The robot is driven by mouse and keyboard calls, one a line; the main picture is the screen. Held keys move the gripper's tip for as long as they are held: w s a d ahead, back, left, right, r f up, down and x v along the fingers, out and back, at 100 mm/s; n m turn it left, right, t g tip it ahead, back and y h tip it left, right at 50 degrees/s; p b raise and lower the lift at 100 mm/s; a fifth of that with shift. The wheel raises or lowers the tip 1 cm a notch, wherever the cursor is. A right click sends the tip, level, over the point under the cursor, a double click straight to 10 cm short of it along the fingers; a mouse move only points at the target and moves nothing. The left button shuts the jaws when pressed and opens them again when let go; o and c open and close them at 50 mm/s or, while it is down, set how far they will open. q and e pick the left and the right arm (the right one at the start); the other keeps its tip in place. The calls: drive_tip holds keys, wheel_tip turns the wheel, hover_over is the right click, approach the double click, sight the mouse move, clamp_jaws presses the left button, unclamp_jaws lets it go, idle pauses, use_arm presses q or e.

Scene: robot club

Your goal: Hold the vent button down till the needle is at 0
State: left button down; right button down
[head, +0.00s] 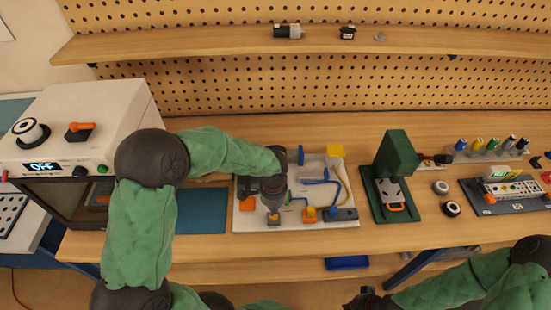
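A pale board (297,217) with blue and yellow tubing lies on the bench. My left gripper (273,208) reaches down over the front left of this board. Its tips are just above or touching a small dark block with a yellow top (273,219); I cannot tell which. Other small blocks with orange (310,213) and blue (331,213) tops stand along the front edge. I cannot tell which one is the vent button. No gauge needle can be read; my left gripper and arm hide part of the board. My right gripper (362,298) is low at the bottom edge, away from the board.
A white oven-like machine (75,115) stands at the left, its display reading OFF. A blue mat (201,211) lies left of the board. A green press (397,157) and black-and-white round parts (452,208) are to the right. A shelf (230,41) runs behind.

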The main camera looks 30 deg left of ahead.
use_arm(q)
drive_tip(key=shift+f+b, duration=1.05)
drive_tip(key=shift+f, duration=0.3)
idle(0.3)
idle(1.8)
drive_tip(key=shift+r+p, duration=2.8)
drive_tip(key=shift+r, duration=0.85)
drive_tip(key=shift+f, duration=0.1)
